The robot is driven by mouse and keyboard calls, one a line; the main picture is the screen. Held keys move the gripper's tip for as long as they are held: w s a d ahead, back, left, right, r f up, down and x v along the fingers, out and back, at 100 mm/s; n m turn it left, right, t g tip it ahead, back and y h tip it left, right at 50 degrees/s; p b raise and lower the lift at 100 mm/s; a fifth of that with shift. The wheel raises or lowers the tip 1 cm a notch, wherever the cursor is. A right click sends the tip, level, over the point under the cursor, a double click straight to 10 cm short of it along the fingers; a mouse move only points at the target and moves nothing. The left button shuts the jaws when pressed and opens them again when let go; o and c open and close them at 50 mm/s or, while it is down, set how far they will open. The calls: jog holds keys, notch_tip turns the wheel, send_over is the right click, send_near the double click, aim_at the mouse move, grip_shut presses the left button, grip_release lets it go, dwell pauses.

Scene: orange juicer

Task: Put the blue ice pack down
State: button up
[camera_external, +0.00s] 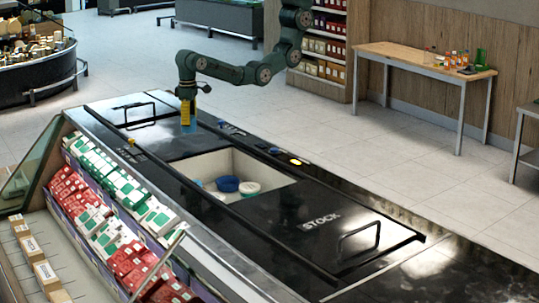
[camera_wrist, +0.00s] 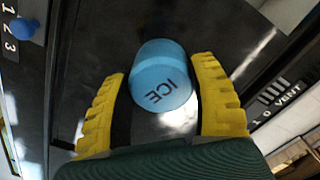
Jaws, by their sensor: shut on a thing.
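The blue ice pack (camera_external: 188,122) is a light blue cylinder that hangs under my gripper (camera_external: 187,94) in the external view. In the wrist view the ice pack (camera_wrist: 163,72), with "ICE" printed on its end, sits between the two yellow fingers of my gripper (camera_wrist: 160,74). My gripper is shut on it, pointing down over the far-left black lid (camera_external: 195,143) of the stock chest. I cannot tell whether the ice pack's lower end touches the lid.
The chest's open bay (camera_external: 240,166) lies right of my gripper, with a blue tub (camera_external: 228,184) and other round tubs inside. A closed "STOCK" lid (camera_external: 325,222) with a handle (camera_external: 360,236) is nearer. A blue knob (camera_wrist: 22,28) shows in the wrist view.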

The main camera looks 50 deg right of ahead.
jog(key=s+f+m+b, duration=0.1)
jog(key=s+f+m, duration=0.15)
jog(key=s, duration=0.65)
jog(key=s+f+m+b, duration=0.1)
jog(key=s+f+m, duration=0.15)
jog(key=s, duration=0.65)
jog(key=f, duration=0.7)
jog(key=s+f, duration=0.1)
jog(key=f, duration=0.3)
jog(key=shift+f, duration=0.2)
jog(key=shift+f, duration=0.15)
jog(key=shift+f, duration=0.25)
jog(key=o, duration=1.2)
jog(key=shift+r, duration=0.1)
